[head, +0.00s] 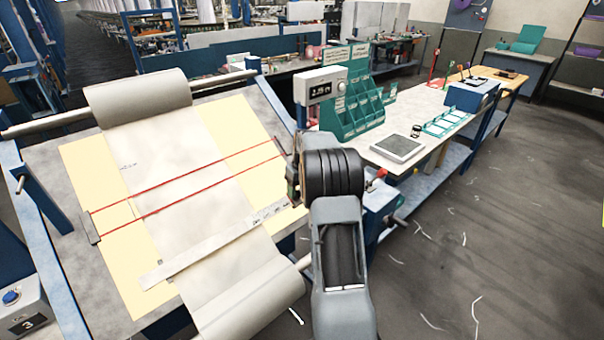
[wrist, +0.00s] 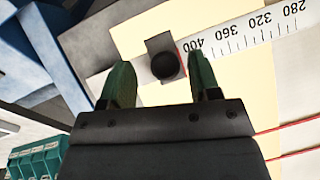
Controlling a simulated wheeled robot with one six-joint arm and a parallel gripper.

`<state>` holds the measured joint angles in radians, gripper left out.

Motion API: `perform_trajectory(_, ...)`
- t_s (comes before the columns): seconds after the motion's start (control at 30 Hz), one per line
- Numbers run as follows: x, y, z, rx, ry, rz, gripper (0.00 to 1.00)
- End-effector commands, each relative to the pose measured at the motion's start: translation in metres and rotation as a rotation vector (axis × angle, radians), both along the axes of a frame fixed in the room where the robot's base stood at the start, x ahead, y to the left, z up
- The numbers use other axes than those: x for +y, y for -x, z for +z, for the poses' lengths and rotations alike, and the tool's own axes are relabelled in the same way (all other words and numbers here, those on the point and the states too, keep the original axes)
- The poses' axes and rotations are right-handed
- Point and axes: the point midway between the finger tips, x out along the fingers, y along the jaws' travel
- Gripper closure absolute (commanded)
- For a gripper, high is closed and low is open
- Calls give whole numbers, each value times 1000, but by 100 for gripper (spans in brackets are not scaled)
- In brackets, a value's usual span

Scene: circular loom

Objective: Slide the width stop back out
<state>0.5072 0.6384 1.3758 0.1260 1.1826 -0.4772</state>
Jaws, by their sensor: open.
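The width stop, a grey block with a round black knob (wrist: 166,66), sits by the 400 end of the white scale bar (wrist: 245,35) in the wrist view. My gripper (wrist: 160,68) is open, one green finger on each side of the knob in the picture. No contact shows, and I cannot tell whether the tips reach down beside the knob. In the head view the scale bar (head: 215,245) lies across the pale sheet, its right end near my wrist. There the stop and my fingertips are hidden behind my arm.
The inspection table (head: 265,110) carries a fabric web (head: 185,185) over rollers, with two red lines (head: 240,163) across it. A small display box (head: 321,85) and a green bin rack (head: 350,118) stand beyond my wrist.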

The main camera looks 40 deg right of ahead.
Motion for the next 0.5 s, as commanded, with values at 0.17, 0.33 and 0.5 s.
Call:
perform_trajectory(0.17, -5, 0, 36, -5, 3, -1, 43)
perform_trajectory(0.33, -9, 0, 70, -5, 3, -1, 43)
perform_trajectory(0.5, -13, 1, 97, -3, 2, 0, 43)
